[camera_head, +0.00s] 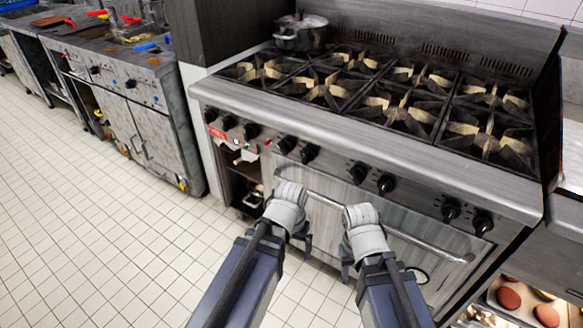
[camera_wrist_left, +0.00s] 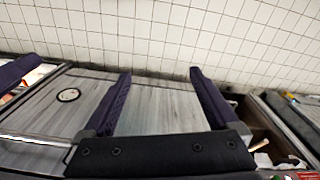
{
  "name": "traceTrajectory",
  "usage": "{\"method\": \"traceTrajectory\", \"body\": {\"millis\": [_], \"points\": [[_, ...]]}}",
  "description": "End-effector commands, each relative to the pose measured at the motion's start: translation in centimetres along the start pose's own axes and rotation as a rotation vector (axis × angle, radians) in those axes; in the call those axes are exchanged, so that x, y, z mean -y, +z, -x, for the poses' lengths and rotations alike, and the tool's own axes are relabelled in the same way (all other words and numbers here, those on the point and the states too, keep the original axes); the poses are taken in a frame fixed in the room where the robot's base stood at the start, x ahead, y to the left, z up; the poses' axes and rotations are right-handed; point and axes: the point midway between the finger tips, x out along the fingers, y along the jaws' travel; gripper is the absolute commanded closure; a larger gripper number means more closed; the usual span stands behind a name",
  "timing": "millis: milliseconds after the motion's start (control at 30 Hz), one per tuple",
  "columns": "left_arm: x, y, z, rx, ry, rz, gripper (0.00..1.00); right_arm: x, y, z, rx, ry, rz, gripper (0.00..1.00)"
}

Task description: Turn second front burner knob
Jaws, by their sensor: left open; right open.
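The front panel of the steel range (camera_head: 330,115) carries a row of black knobs, mostly in pairs. Left to middle there are a pair with one knob (camera_head: 287,144) and another (camera_head: 309,152), then a pair with one knob (camera_head: 358,172) and another (camera_head: 386,184). I cannot tell which is the second front burner knob. My left gripper (camera_wrist_left: 160,72) is open and empty in the left wrist view, pointing down past the oven door. In the head view my left gripper (camera_head: 303,240) and right gripper (camera_head: 347,268) are partly hidden, below the knob row, apart from it.
The oven door handle (camera_head: 400,236) runs across under the knobs. A pot (camera_head: 301,32) stands at the back left of the range. Another counter (camera_head: 125,70) is at left. The tiled floor (camera_head: 80,210) is clear at left. Several round items (camera_head: 508,298) lie at bottom right.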

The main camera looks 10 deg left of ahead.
Motion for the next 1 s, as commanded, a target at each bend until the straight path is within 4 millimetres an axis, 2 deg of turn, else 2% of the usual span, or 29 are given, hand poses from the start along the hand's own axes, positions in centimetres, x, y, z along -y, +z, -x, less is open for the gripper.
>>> {"method": "traceTrajectory", "body": {"millis": [33,100,267,367,467,567,700,833,1000], "points": [[0.6,-0.5,-3.7,-0.016,0.022,0.034,0.06,0.4,-0.2,-3.7,0.0,0.001,0.0,0.5],[1.1,-1.3,-5.8,-0.042,0.059,0.083,0.06,0.6,-0.4,-5.9,0.0,0.001,0.001,0.5],[1.7,-3.9,-9.9,-0.125,0.193,0.233,0.06,1.0,-0.6,-10.4,0.0,0.003,0.001,0.5],[1.9,-7.1,-11.2,-0.211,0.349,0.394,0.06,1.2,-0.8,-12.9,0.0,0.004,0.001,0.5],[2.1,-10.7,-9.7,-0.3,0.542,0.584,0.06,1.3,-0.8,-13.6,0.0,0.004,0.002,0.5],[2.9,-14.3,-7.1,-0.376,0.749,0.782,0.06,1.3,-0.8,-13.9,0.0,0.005,0.002,0.5],[5.9,-19.0,-1.9,-0.456,1.074,1.083,0.06,1.3,-0.8,-13.9,0.0,0.005,0.002,0.5],[10.2,-21.9,2.6,-0.489,1.362,1.338,0.06,1.3,-0.8,-13.8,0.0,0.005,0.002,0.5],[14.7,-23.5,6.0,-0.487,1.621,1.549,0.06,1.3,-0.8,-13.8,0.0,0.005,0.001,0.5]]}}
